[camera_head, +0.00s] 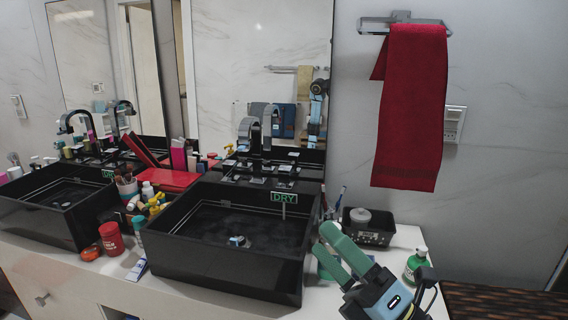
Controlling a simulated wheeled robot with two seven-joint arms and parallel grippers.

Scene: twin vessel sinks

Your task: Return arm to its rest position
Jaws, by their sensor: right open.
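My right gripper (323,240) has green fingers and a light blue wrist. It comes in from the lower right and is open, with nothing seen between its fingers. In the picture its fingertips lie just right of the rim of the near black vessel sink (225,275). I cannot tell how high above the counter (225,308) it is. My left gripper is not in view.
A green soap bottle (417,264) stands right of my right wrist. A black basket (369,236) holding a grey item sits behind the gripper. A red towel (410,110) hangs on the wall rack. Several bottles and a red can (110,238) stand between the sinks.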

